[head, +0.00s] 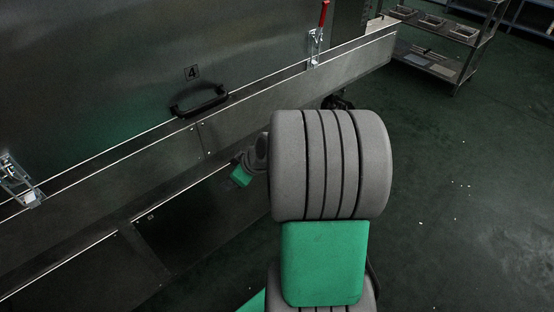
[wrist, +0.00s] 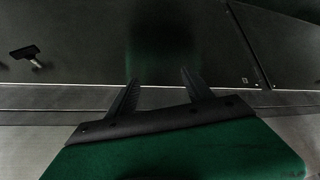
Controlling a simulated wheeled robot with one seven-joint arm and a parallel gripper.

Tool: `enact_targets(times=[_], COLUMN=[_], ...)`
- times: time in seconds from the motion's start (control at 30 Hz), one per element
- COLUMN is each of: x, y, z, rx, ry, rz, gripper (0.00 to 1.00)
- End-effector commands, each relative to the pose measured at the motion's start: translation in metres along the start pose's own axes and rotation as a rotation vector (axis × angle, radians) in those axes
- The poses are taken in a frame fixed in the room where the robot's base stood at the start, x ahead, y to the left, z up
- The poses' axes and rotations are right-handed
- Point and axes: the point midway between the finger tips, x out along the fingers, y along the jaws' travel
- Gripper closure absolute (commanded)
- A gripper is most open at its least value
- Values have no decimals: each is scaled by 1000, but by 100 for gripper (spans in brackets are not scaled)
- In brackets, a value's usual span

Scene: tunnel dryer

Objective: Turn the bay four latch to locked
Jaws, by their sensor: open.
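In the wrist view my gripper (wrist: 157,80) is open and empty, its two black fingers apart in front of a dark metal panel. A small black T-shaped handle (wrist: 27,53) on a short pale stem is on that panel, left of the fingers and apart from them. No label shows beside it, so I cannot tell whether it is the bay four latch or how it is set. In the head view a plate marked 4 (head: 192,72) is on the large metal panel, above a black bar handle (head: 200,101). My arm hides most of my gripper there.
A toggle clamp with an upright red handle (head: 323,14) is on the ledge (head: 270,88) right of the number plate. Another clamp (head: 20,183) is at the far left. A shelf rack with trays (head: 440,45) stands at the back right. The right-hand floor is mostly clear.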

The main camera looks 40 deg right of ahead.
Motion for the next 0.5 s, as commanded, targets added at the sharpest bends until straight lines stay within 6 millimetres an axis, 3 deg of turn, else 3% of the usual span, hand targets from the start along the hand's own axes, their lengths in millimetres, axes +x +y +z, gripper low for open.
enact_targets(times=[0.03,0.07,0.1,0.2,0.33,0.5], x=[19,22,23,12,-6,1], y=[38,60,86,140,176,189], z=[29,40,54,92,125,124], rx=[-8,-31,-56,-94,-117,-130], ry=[86,144,214,332,388,398], rz=[53,98,165,350,513,549], gripper=[40,40,40,40,40,40])
